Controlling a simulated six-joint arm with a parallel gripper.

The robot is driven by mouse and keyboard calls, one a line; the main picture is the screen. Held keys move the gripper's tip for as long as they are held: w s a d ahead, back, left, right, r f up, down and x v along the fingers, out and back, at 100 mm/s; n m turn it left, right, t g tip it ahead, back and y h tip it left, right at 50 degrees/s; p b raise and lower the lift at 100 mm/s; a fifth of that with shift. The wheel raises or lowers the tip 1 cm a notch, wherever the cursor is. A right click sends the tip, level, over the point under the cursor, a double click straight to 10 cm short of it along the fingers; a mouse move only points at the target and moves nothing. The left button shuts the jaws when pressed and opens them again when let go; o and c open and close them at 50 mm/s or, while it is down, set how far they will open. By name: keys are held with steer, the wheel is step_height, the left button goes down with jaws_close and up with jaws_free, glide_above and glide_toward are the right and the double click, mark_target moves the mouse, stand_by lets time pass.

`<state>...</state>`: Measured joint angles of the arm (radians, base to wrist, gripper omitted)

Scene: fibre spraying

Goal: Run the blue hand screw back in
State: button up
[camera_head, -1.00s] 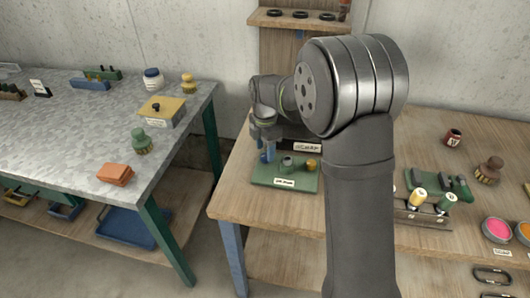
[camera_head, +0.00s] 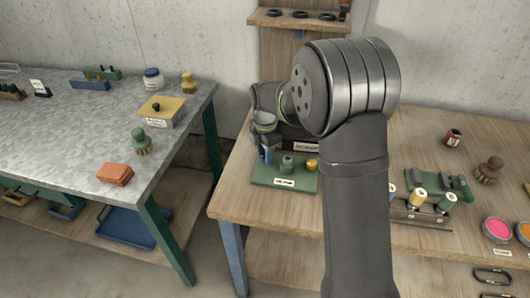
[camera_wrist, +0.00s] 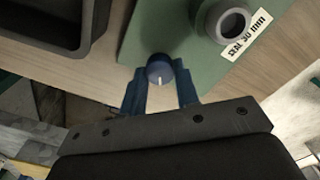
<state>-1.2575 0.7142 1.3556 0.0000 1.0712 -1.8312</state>
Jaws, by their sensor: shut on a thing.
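The blue hand screw (camera_wrist: 160,68) stands at the edge of the green plate (camera_wrist: 150,25) in the wrist view. Its round head has a white line pointing towards my gripper's body. My gripper (camera_wrist: 160,82) has its two blue fingers closed on either side of the head. In the head view my gripper (camera_head: 266,156) is low over the left part of the green plate (camera_head: 282,184). There the screw cannot be told apart from the blue fingers. How deep the screw sits is hidden.
A grey-green ring-topped piece (camera_head: 287,164) and a yellow knob (camera_head: 311,165) stand on the plate beside my gripper. A dark labelled bin (camera_head: 302,146) is close behind. Thread spools (camera_head: 417,196) are to the right. The bench's front left corner is bare.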

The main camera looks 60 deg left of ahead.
steer(key=shift+m, duration=0.4)
steer(key=m, duration=0.5)
steer(key=shift+m, duration=0.4)
steer(key=m, duration=1.2)
steer(key=shift+m, duration=0.3)
steer(key=shift+w+m, duration=0.1)
steer(key=shift+m, duration=2.2)
steer(key=shift+a, duration=0.1)
steer(key=o, duration=1)
steer(key=shift+c, duration=0.2)
steer(key=shift+r, duration=0.1)
